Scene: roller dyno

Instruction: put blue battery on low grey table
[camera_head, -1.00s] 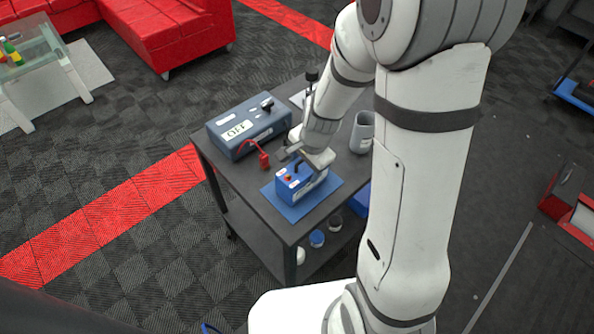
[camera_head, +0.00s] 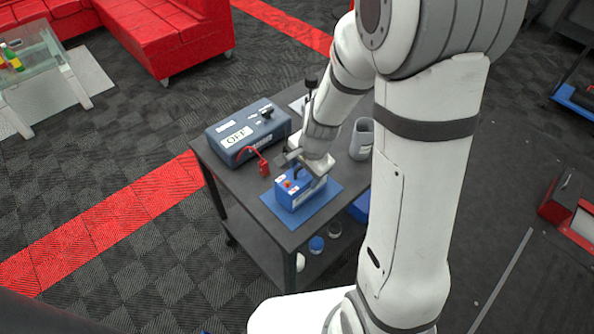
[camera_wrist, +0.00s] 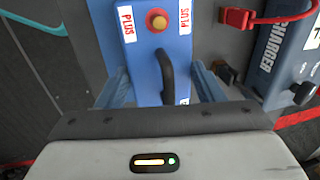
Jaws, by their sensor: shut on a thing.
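The blue battery (camera_head: 293,193) stands upright over a blue mat on a dark grey two-level cart (camera_head: 250,200) in the head view. I cannot tell whether its base touches the mat. In the wrist view the blue battery (camera_wrist: 143,55) shows a yellow-and-red terminal, PLUS labels and a black handle. My gripper (camera_wrist: 163,85) is shut on the battery, with one finger on each side. In the head view my gripper (camera_head: 306,168) comes down from above and hides part of the battery. I cannot identify a separate low grey table.
A blue-grey charger box (camera_head: 248,132) with a red clamp (camera_head: 264,167) stands behind the battery. A grey cup (camera_head: 361,140) is to the right. Small containers sit on the lower shelf. A glass table (camera_head: 38,78) and red sofa (camera_head: 165,35) are at the upper left. Open floor lies left.

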